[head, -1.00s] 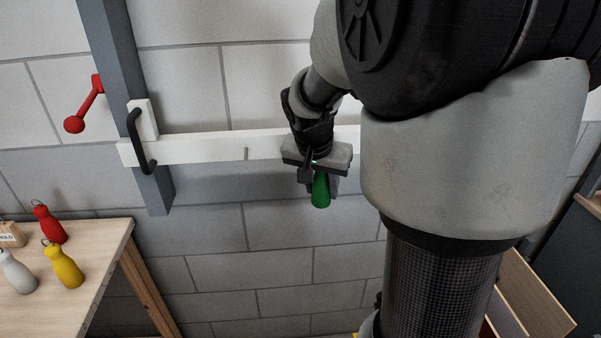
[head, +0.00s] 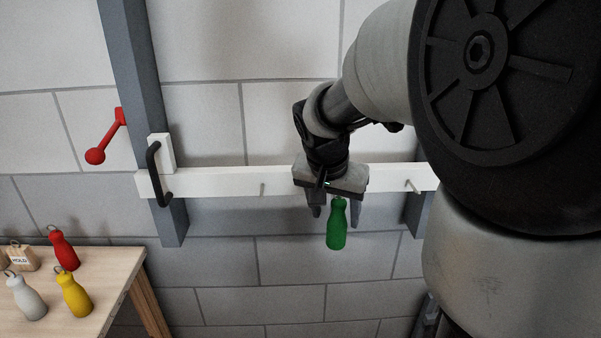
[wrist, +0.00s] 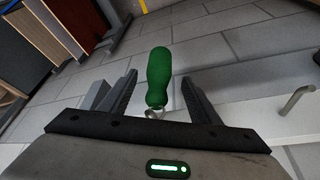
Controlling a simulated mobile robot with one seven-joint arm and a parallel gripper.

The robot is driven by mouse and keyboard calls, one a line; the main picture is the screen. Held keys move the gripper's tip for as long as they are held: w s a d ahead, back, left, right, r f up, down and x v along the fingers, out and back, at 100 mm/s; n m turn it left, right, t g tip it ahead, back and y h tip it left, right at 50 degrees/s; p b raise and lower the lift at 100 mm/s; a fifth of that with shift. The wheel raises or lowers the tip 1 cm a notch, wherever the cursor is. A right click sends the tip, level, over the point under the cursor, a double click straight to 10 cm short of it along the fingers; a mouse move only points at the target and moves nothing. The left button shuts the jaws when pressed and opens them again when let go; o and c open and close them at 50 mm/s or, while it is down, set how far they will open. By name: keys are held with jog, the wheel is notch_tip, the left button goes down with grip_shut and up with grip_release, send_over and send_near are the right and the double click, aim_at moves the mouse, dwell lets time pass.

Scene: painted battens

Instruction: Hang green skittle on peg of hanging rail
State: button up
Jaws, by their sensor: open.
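The green skittle (head: 337,228) hangs upright in front of the wall, just below my gripper (head: 335,216). In the wrist view the green skittle (wrist: 159,72) lies between the spread fingers of my gripper (wrist: 160,82), with a gap on both sides. My gripper is open. The skittle's wire ring (wrist: 153,113) shows near the gripper body; what it hangs on is hidden there. The white hanging rail (head: 222,181) runs behind my gripper. One bare peg (head: 262,189) is left of the gripper and another peg (head: 412,186) is right of it.
A wooden table (head: 105,290) at lower left holds a red skittle (head: 63,249), a yellow skittle (head: 74,292), a grey skittle (head: 27,297) and a block marked HOLD (head: 21,257). A black handle (head: 156,174) and red lever (head: 107,138) are at the left post.

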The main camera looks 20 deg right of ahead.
jog(key=p+v, duration=0.1)
jog(key=v, duration=1.1)
jog(key=s+a+r+n+t+y+p, duration=0.2)
jog(key=s+a+n+p, duration=0.6)
jog(key=s, duration=0.5)
jog(key=shift+s+a+n+y, duration=0.25)
jog(key=shift+s+n+y, duration=0.1)
jog(key=shift+y, duration=0.25)
jog(key=shift+r, duration=0.2)
